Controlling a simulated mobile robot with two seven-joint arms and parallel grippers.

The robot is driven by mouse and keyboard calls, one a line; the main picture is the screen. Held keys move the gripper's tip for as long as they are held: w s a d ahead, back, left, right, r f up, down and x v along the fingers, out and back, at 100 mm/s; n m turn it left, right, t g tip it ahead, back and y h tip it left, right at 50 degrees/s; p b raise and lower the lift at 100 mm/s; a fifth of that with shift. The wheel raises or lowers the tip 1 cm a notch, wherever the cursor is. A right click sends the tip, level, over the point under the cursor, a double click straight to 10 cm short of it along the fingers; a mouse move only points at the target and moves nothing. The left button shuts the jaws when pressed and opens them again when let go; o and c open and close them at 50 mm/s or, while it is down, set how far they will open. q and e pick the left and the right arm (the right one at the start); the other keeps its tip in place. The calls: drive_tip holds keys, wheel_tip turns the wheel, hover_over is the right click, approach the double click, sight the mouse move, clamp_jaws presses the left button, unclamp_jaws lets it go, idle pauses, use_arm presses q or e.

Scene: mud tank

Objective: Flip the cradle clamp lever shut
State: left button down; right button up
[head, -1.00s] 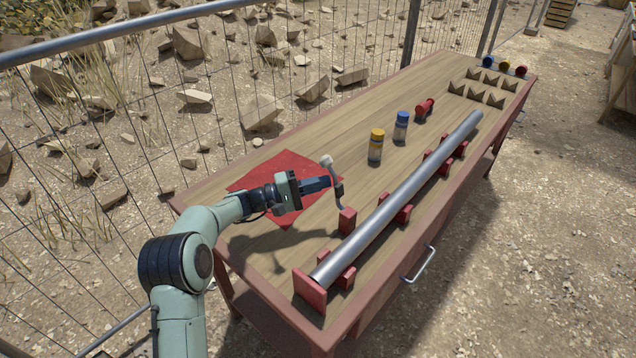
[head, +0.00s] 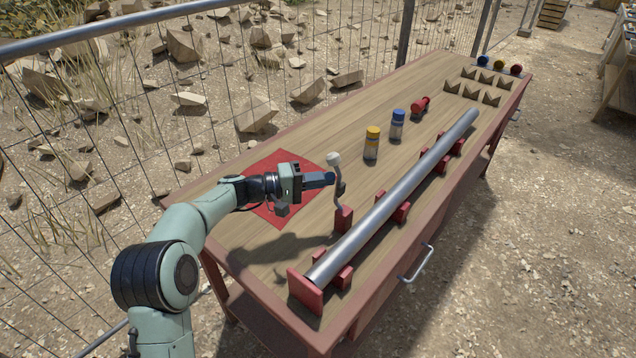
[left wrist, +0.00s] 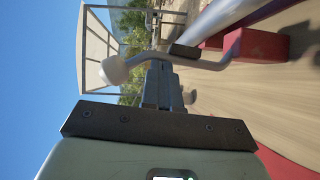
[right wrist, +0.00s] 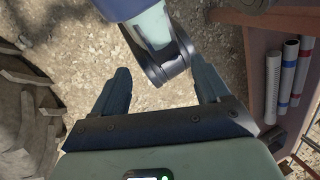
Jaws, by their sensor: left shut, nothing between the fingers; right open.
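The clamp lever (head: 338,190) is a curved grey rod with a pale round knob (head: 333,159), standing up from a red block (head: 343,219) beside the long grey tube (head: 400,195). The tube lies in red cradle supports (head: 401,212). My left gripper (head: 334,182) is shut and empty, its fingertips at the lever's shaft on the side away from the tube. In the left wrist view, the lever (left wrist: 215,62) crosses just beyond the fingertips (left wrist: 160,68); I cannot tell whether they touch. My right gripper (right wrist: 163,85) is open and empty, away from the lever.
A red mat (head: 262,213) lies under my left gripper. Wire fence (head: 90,120) runs behind.

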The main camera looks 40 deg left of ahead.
use_arm(q)
drive_tip(key=d+m+y+b, duration=0.1)
drive_tip(key=d+m+y, duration=0.1)
drive_tip(key=d, duration=0.2)
drive_tip(key=d+f+m+g+y+b, duration=0.1)
drive_tip(key=d+m+y+b, duration=0.1)
drive_tip(key=d+m, duration=0.1)
drive_tip(key=s+d+m+g+y+b, duration=0.1)
drive_tip(key=d+m+y, duration=0.2)
drive_tip(key=d, duration=0.2)
drive_tip(key=shift+d+f+b, duration=0.2)
drive_tip(key=shift+f+b, duration=0.05)
drive_tip(key=shift+b, duration=0.1)
drive_tip(key=shift+d+f+b, duration=0.55)
drive_tip(key=shift+d+f, duration=0.25)
drive_tip(key=shift+f, duration=0.2)
drive_tip(key=shift+s+d+f+g, duration=0.15)
drive_tip(key=shift+d+f+g, duration=0.05)
drive_tip(key=shift+f+g, duration=0.15)
use_arm(e)
drive_tip(key=w+d+f+t+h, duration=0.1)
drive_tip(key=w+d+f+t, duration=0.1)
drive_tip(key=w+d+f, duration=0.3)
drive_tip(key=w+f, duration=0.3)
drive_tip(key=shift+w+m+t, duration=0.4)
